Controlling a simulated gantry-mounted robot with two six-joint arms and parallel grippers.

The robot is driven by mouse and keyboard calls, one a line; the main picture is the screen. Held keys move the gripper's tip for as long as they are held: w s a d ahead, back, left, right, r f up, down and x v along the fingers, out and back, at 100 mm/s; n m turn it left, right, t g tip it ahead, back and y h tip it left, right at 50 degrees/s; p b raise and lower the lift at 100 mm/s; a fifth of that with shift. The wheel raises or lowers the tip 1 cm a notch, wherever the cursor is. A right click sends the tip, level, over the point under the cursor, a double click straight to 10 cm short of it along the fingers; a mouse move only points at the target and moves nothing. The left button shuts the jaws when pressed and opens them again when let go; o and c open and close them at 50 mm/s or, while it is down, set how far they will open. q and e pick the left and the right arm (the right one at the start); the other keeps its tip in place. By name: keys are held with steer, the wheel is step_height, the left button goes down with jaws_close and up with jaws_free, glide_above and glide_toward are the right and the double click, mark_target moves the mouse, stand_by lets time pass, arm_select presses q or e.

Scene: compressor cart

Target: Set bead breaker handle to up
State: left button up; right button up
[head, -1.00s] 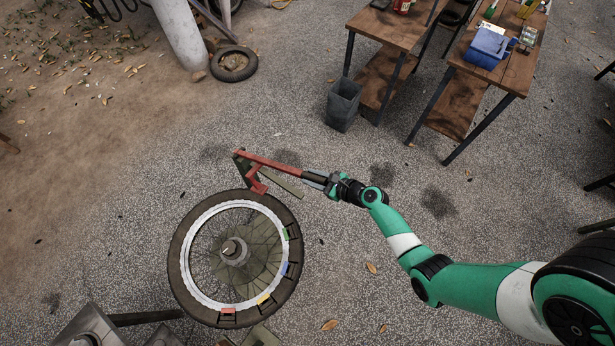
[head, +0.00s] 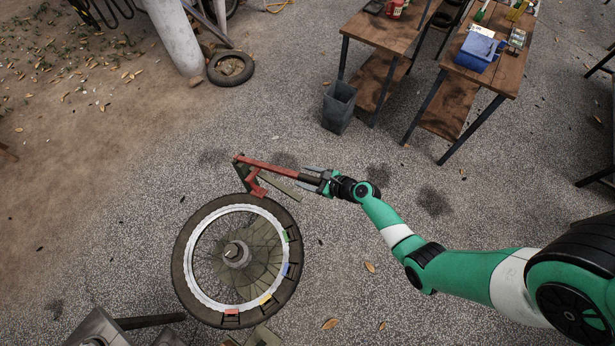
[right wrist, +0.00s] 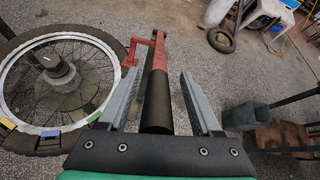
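The bead breaker handle (head: 268,166) is a red bar with a black grip, reaching right from a red bracket beside the wheel. It lies roughly level in the head view. In the right wrist view the handle's black grip (right wrist: 156,103) stands between the two grey fingers. My right gripper (head: 306,177) is open around the grip end, with a gap visible on both sides in the right wrist view (right wrist: 160,82). My left gripper is not in view.
A spoked wheel with a black tyre (head: 184,240) lies on the machine just below the handle. A grey bin (head: 338,107) and wooden tables (head: 390,32) stand at the upper right. A loose tyre (head: 231,67) lies at the top. The gravel between is clear.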

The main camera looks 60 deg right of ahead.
steer(key=p+v, duration=0.3)
steer(key=v, duration=0.8)
steer(key=shift+s+r, duration=0.15)
steer(key=shift+s, duration=0.15)
steer(key=shift+a, duration=0.1)
